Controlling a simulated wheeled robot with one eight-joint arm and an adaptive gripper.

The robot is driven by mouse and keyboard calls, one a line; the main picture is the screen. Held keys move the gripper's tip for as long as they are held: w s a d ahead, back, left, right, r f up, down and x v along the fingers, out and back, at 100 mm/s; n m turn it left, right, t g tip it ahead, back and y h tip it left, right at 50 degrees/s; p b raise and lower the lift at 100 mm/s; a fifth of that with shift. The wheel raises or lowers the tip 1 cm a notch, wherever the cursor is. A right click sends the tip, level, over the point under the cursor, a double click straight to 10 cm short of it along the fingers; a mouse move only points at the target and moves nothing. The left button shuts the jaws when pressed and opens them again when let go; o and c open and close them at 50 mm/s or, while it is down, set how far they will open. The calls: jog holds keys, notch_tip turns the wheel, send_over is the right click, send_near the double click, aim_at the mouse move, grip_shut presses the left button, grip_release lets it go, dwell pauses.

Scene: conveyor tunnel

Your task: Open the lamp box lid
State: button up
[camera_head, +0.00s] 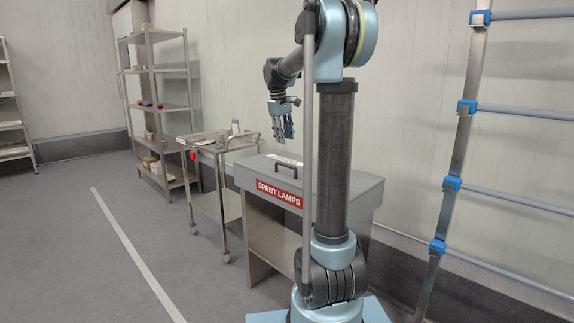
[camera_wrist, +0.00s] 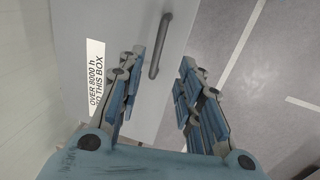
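The lamp box (camera_head: 265,222) is a grey metal box with a red SPENT LAMPS label, standing in the middle of the head view, partly hidden behind my arm. Its grey lid (camera_head: 258,171) looks shut and flat. A dark bar handle (camera_head: 287,164) stands on the lid. In the wrist view the lid (camera_wrist: 110,15) carries the grey handle (camera_wrist: 160,48) and a white printed label (camera_wrist: 95,72). My gripper (camera_head: 283,139) hangs above the lid, pointing down. In the wrist view my gripper (camera_wrist: 163,60) is open and empty, with the handle beyond and between its fingertips, apparently untouched.
A steel trolley (camera_head: 222,143) with things on top stands left of the box. A shelf rack (camera_head: 160,72) stands behind it. A pale wall (camera_head: 415,110) is close behind the box. A blue-jointed tube frame (camera_head: 466,107) stands at right. Floor (camera_head: 90,250) at left is clear.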

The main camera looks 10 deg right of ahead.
jog(key=f, duration=0.4)
jog(key=w+d+f, duration=0.1)
jog(key=f, duration=0.3)
jog(key=d+f, duration=0.1)
jog(key=f, duration=0.3)
jog(key=shift+w+f, duration=0.15)
jog(key=shift+w, duration=0.05)
